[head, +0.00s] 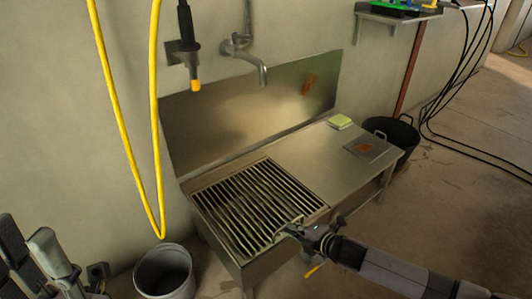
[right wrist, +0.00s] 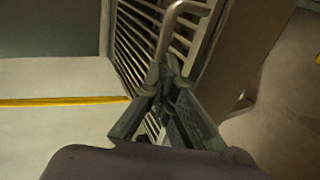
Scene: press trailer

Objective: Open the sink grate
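The sink grate (head: 258,207), a rectangle of parallel metal bars, lies flat over the basin at the left part of the steel sink unit. Its bars also show in the right wrist view (right wrist: 135,40), with a curved metal handle (right wrist: 176,12) standing out from them. My right gripper (head: 296,229) is at the grate's front right corner. In the right wrist view its fingertips (right wrist: 168,70) come together on the lower end of the handle. Dark grey parts at the lower left of the head view seem to be my left arm or gripper (head: 48,253); their finger state is unclear.
A faucet (head: 252,55) and a yellow hose (head: 155,120) hang on the wall above. A green sponge (head: 340,121) lies on the steel counter (head: 310,160). A grey bucket (head: 165,272) stands at front left, a black bin (head: 392,135) at right.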

